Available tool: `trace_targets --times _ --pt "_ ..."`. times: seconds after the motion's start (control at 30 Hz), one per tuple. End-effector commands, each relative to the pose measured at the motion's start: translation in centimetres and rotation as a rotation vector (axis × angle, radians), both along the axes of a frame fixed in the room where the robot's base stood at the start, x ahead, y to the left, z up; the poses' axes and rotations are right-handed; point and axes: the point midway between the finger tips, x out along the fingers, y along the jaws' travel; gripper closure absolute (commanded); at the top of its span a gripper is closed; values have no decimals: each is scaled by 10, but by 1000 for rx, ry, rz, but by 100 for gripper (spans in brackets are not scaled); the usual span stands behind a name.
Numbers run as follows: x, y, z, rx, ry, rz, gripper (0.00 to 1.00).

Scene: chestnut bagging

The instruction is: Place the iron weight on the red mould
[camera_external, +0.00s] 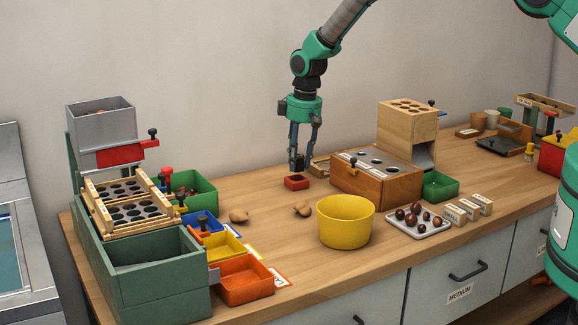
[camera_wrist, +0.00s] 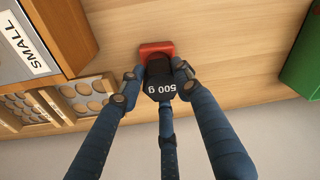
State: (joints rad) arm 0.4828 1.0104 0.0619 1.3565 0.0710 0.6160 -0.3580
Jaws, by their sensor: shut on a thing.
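The iron weight is a small black piece marked "500 g" (camera_wrist: 166,86), held between the fingers of my gripper (camera_wrist: 155,80) in the wrist view. In the external view my gripper (camera_external: 299,165) points straight down, with the dark weight (camera_external: 297,162) between its fingertips. The red mould (camera_external: 296,182) is a small red block on the wooden table, right below the fingertips. In the wrist view the red mould (camera_wrist: 157,48) shows just beyond the weight, which hides part of it. I cannot tell whether the weight touches the mould.
A wooden box with round holes (camera_external: 376,177) stands close to the right of the mould. A yellow bowl (camera_external: 345,222) stands in front. A green bin (camera_external: 190,190) is at the left. The table around the mould's left is clear.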

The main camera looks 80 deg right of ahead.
Motion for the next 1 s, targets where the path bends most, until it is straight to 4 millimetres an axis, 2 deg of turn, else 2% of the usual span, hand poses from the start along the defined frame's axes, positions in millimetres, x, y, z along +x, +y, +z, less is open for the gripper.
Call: trace_targets --times 0.2,0.67,0.7,0.8,1.0 --pt "1 0 -20 0 -2 0 100" --pt "1 -1 -25 -1 -2 0 100" --pt "0 0 -26 0 0 0 65" --pt "0 0 -26 0 0 0 48" --pt "0 0 -25 0 -1 0 48"
